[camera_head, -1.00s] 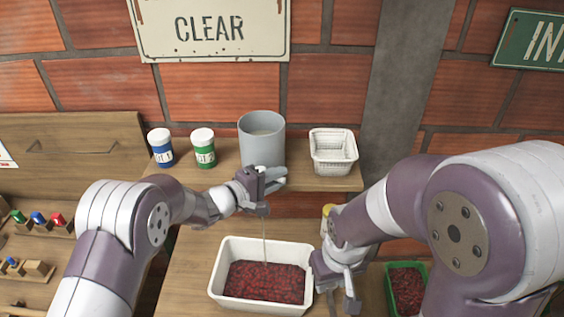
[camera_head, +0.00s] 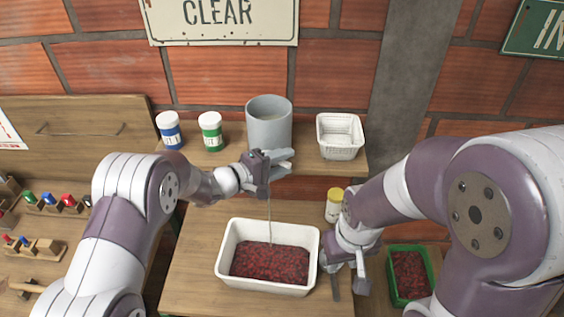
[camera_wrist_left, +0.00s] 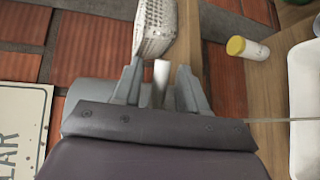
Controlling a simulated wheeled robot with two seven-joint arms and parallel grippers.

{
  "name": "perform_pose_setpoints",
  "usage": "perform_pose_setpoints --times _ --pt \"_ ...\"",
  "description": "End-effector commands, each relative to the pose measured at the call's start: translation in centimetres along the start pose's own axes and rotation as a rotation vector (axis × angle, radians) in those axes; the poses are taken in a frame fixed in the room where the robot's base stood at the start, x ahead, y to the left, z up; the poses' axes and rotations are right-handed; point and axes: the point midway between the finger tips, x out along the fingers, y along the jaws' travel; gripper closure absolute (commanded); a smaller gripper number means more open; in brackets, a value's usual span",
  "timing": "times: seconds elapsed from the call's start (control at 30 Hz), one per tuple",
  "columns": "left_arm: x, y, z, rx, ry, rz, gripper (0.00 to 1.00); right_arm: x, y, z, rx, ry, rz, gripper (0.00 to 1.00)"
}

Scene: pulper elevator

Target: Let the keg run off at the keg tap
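The grey keg (camera_head: 269,128) stands upright on the shelf, its top open. My left gripper (camera_head: 277,167) is at its lower front. In the left wrist view, the open left fingers (camera_wrist_left: 158,88) stand either side of a pale upright peg (camera_wrist_left: 160,78), with gaps showing. The peg seems to be the tap lever; the tap itself is hidden. A thin pale stream (camera_head: 269,215) falls from there into a white tub (camera_head: 228,245) of dark red berries or pulp. My right gripper (camera_head: 346,272) looks open and empty beside the tub's right rim; contact is unclear.
A white basket (camera_head: 340,137) and blue (camera_head: 170,130) and green (camera_head: 211,131) labelled jars share the shelf. A yellow-capped jar (camera_head: 334,204) stands behind my right wrist. A green crate (camera_head: 432,275) of red contents is at right. Colored pegs (camera_head: 48,198) sit at far left.

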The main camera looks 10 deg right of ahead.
Motion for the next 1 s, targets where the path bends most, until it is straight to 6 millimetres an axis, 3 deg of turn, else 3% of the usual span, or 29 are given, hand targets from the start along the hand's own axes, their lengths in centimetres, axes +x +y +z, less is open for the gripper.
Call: perform_pose_setpoints --times 0.17,0.5,0.6,0.73,1.0 --pt "-0.9 -0.2 -0.1 -0.001 0.002 0.0 0.58 0.5 0.0 0.1 0.0 0.0 0.0 0.62" --pt "-9.6 -0.3 -0.2 0.0 0.004 0.0 0.58 3.2 0.0 0.4 0.0 0.0 0.0 0.62" --pt "-11.4 -0.2 -0.1 0.0 0.003 0.001 0.58 3.4 0.0 0.4 0.0 0.0 0.0 0.62" --pt "-12.5 -0.1 -0.1 -0.001 0.001 -0.001 0.58 3.6 0.0 0.4 0.0 0.0 0.0 0.62" --pt "-12.7 0.0 0.0 -0.001 0.0 0.0 0.58 3.5 0.0 0.4 0.0 0.0 0.0 0.62"
